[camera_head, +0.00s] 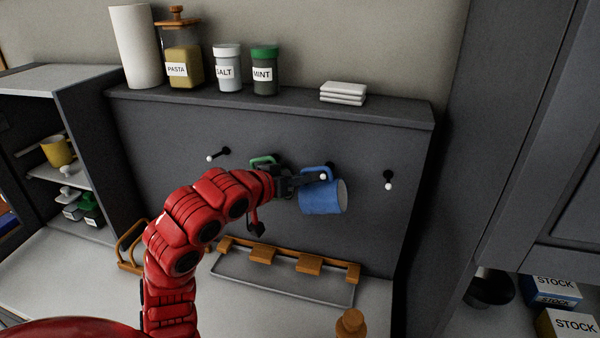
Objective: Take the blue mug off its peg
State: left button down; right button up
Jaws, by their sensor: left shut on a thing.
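The blue mug (322,198) hangs tilted in front of the grey back panel, its opening facing right. Its handle is at the top, by a dark peg with a white tip (323,177). My left gripper (303,181) is shut on the blue mug at its handle side. The gripper hides part of the handle, and I cannot tell whether the handle is still around the peg. A green handle (263,161) shows behind my left arm; the rest of that thing is hidden. My right gripper is not in view.
Bare pegs stick out at left (217,155) and right (388,180). The shelf above (300,98) holds a pasta jar (182,66), salt (227,70), mint (264,72) and white folded cloths (343,92).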

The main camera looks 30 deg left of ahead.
pick_arm(q)
jog(key=s+b, duration=0.1)
jog(key=s, duration=0.1)
jog(key=s+d+b, duration=0.1)
jog(key=s, duration=0.1)
dwell(0.3)
jog(key=shift+s+r, duration=0.1)
dwell(0.4)
